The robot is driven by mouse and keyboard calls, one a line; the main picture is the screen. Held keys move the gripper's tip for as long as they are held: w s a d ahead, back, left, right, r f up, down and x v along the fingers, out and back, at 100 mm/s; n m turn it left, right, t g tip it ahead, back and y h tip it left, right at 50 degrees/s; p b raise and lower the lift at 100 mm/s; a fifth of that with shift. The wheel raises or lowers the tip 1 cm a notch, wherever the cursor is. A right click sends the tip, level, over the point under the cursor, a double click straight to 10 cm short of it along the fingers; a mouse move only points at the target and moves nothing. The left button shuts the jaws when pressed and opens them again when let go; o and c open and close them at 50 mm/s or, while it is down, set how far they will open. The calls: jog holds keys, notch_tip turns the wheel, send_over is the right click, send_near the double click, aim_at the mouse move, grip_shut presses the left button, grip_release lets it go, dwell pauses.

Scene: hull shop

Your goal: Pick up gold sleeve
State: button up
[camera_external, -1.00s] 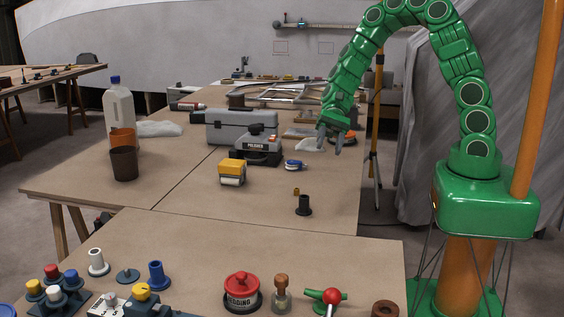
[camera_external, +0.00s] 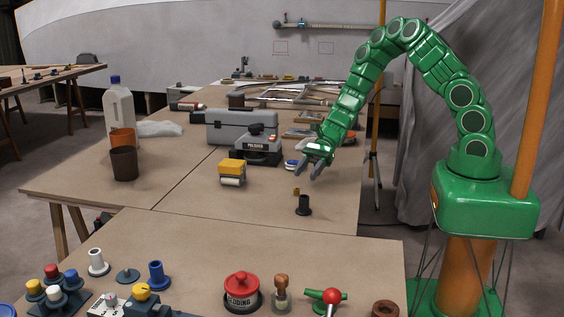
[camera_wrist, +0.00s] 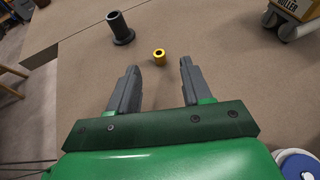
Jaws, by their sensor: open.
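The gold sleeve (camera_external: 296,191) is a small ring-like cylinder standing on the bench, just behind a black flanged sleeve (camera_external: 304,205). In the wrist view the gold sleeve (camera_wrist: 159,57) shows its open bore and lies beyond the fingertips, between their lines. My gripper (camera_external: 313,172) is open and empty, above and slightly to the right of the gold sleeve in the external view. Its two grey fingers (camera_wrist: 158,72) are apart in the wrist view and do not touch the sleeve.
The black flanged sleeve (camera_wrist: 121,28) stands close to the left of the gold one. A yellow roller (camera_external: 232,171) and a polisher (camera_external: 258,150) stand to the left. A blue-and-white disc (camera_wrist: 297,165) is at lower right in the wrist view. Bench right of the sleeves is bare.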

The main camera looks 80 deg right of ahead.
aim_at(297, 189)
jog(key=shift+f+x, duration=0.2)
jog(key=shift+x, duration=3.05)
jog(key=shift+s, duration=0.15)
grip_shut()
